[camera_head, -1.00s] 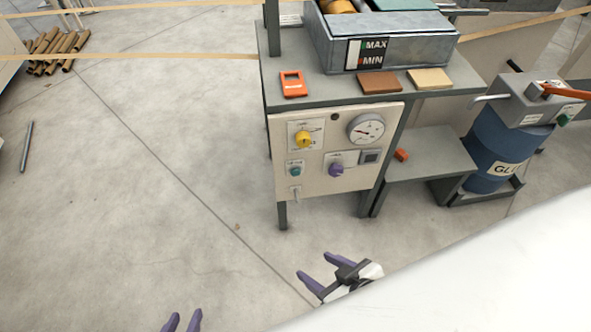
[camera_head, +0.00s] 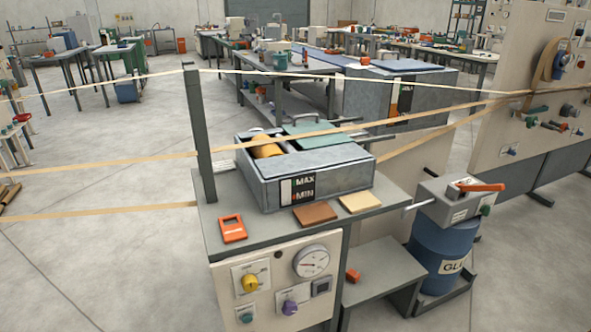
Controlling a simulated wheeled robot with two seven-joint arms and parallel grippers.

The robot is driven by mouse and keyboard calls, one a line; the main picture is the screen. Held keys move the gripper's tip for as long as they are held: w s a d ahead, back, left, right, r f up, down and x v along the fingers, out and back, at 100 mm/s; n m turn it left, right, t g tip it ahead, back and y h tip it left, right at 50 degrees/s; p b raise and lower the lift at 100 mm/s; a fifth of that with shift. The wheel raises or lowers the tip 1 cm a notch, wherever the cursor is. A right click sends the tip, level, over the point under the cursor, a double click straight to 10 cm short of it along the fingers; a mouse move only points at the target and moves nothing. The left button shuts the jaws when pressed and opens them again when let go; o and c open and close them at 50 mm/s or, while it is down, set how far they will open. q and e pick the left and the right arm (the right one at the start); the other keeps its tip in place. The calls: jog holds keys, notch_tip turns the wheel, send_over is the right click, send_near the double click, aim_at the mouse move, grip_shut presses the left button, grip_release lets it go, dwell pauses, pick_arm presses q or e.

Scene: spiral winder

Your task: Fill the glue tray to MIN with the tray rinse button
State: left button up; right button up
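The grey metal glue tray (camera_head: 345,180) stands on the bench, with a yellow-brown roller (camera_head: 266,149) and a green cover (camera_head: 310,132) at its top. Its front gauge (camera_head: 297,189) carries MAX above MIN; a pale strip and a dark strip show, but I cannot tell the glue level. The control panel (camera_head: 274,268) below the bench top has a teal button (camera_head: 246,314) near the picture's bottom edge. Another green button (camera_head: 486,209) is on the pump head of the glue drum. Their labels are too small to read. Neither gripper is in this view.
A yellow knob (camera_head: 250,282), a purple knob (camera_head: 290,307) and a dial (camera_head: 311,262) share the panel. An orange device (camera_head: 232,229) lies on the bench top (camera_head: 270,231). Tan strips of web cross above the tray. A blue glue drum (camera_head: 437,254) stands right of a low shelf.

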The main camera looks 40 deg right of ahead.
jog(key=shift+c, duration=0.2)
grip_shut()
dwell(1.6)
